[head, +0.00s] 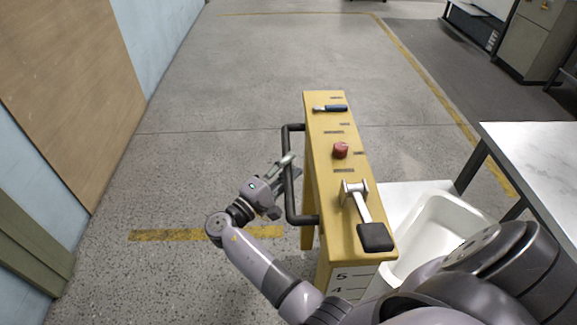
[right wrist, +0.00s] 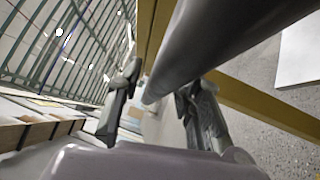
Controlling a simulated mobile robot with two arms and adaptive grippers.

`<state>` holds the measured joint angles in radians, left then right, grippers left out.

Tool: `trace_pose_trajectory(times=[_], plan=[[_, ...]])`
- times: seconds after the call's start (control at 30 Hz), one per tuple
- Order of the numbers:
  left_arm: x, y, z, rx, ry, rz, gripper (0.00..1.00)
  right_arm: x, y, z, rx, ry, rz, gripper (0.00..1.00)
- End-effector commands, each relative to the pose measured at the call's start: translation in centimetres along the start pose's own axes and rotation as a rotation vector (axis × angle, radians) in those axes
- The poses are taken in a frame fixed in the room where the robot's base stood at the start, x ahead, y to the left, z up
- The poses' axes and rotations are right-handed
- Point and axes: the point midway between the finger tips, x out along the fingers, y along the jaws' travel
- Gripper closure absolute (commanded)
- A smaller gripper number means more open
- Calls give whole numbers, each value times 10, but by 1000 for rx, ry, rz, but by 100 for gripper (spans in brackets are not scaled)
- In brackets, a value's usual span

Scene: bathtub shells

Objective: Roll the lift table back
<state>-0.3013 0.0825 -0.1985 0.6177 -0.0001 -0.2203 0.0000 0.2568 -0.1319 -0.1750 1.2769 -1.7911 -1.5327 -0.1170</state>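The lift table's yellow column (head: 322,125) stands in the middle of the head view. A black handle bar (head: 290,190) sticks out from its left side and also shows as a thick dark bar in the right wrist view (right wrist: 215,45). A white tub shell (head: 432,222) sits on the white platform (head: 393,197) right of the column. My right gripper (head: 288,168) is at the handle's left side. Its fingers (right wrist: 163,100) are apart, with the bar between them; a gap shows beside the left finger. My left gripper is out of view.
The column top carries a red button (head: 340,150), a blue-handled lever (head: 331,108) and a black-ended lever (head: 375,236). A light-topped table (head: 535,160) stands close on the right. A wall with a wooden panel (head: 75,90) is left. The floor beyond is clear.

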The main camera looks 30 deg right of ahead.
Motion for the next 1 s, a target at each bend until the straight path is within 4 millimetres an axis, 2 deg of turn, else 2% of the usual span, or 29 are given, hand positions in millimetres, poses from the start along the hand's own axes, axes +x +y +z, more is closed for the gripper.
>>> trace_pose_trajectory(times=[0.07, 0.43, 1.0], plan=[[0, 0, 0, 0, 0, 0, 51, 0, 0, 0, 0, 0, 0, 74], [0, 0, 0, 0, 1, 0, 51, 0, 0, 0, 0, 0, 0, 99], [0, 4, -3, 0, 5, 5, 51, 1, 0, 0, 1, 0, 0, 100]])
